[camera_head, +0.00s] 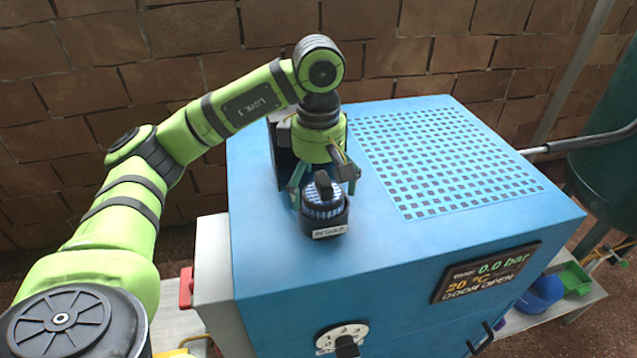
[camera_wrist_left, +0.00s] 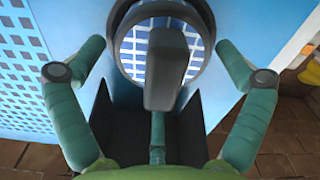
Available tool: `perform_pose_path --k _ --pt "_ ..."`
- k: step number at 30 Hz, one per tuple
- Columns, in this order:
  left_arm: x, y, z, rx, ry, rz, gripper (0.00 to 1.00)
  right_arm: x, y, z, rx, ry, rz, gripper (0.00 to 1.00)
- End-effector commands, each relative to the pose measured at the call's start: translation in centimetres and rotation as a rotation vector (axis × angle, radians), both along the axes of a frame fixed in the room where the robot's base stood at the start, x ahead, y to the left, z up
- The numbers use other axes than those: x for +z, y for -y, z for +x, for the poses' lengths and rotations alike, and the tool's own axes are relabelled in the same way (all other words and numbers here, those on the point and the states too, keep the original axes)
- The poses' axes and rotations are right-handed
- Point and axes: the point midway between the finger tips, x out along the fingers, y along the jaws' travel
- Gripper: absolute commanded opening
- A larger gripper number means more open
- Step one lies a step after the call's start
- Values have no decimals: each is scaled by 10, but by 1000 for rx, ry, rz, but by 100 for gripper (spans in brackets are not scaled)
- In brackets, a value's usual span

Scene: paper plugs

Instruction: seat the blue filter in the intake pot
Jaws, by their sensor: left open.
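The blue filter (camera_head: 323,207), pale blue and white with a dark upright handle, sits in the mouth of the black intake pot (camera_head: 325,227) on top of the blue machine. How deep it sits is hard to tell. In the left wrist view the filter's gridded face (camera_wrist_left: 130,60) shows inside the pot's dark rim (camera_wrist_left: 122,14), with the handle in front. My left gripper (camera_head: 320,184) is open, with its fingers on either side of the handle and apart from it. The fingers also show spread in the left wrist view (camera_wrist_left: 158,95). My right gripper is not in view.
The blue machine's top (camera_head: 390,245) is clear in front of the pot, with a perforated patch (camera_head: 450,165) to its right. A display (camera_head: 485,272) and a dial (camera_head: 342,338) are on its front. A brick wall (camera_head: 400,45) stands behind. Bins (camera_head: 540,293) sit low at right.

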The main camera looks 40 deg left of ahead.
Motion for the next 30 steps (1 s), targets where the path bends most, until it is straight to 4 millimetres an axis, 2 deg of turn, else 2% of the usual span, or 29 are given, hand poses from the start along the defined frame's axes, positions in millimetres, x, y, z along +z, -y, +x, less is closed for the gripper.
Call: perform_pose_path --k 30 --pt "57 0 0 1 2 0 100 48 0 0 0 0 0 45"
